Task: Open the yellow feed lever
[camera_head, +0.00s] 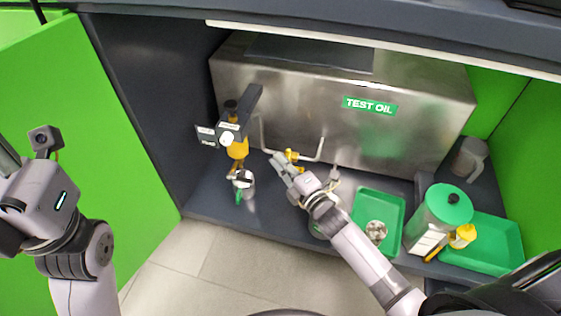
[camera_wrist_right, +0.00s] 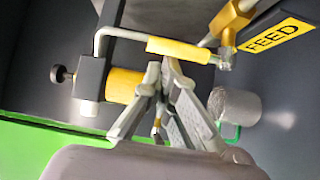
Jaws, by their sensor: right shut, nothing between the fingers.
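The yellow feed lever (camera_wrist_right: 180,49) shows in the right wrist view as a yellow sleeve beside a bent grey pipe, near the yellow FEED label (camera_wrist_right: 277,35). In the head view a small yellow part (camera_head: 291,155) at the pipe by my right fingertips looks like this lever, partly hidden. My right gripper (camera_head: 278,160) is shut and empty. In the right wrist view its fingertips (camera_wrist_right: 161,70) are just below the lever; I cannot tell if they touch it. My left arm is at the left edge of the head view, its fingers outside the picture.
The steel TEST OIL tank (camera_head: 330,100) stands behind. A dark pump block (camera_head: 240,112) with a yellow cylinder (camera_head: 238,150) is left of my right gripper, above a metal cup (camera_head: 244,184). Green trays (camera_head: 367,203) and a green-lidded canister (camera_head: 440,215) are at right.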

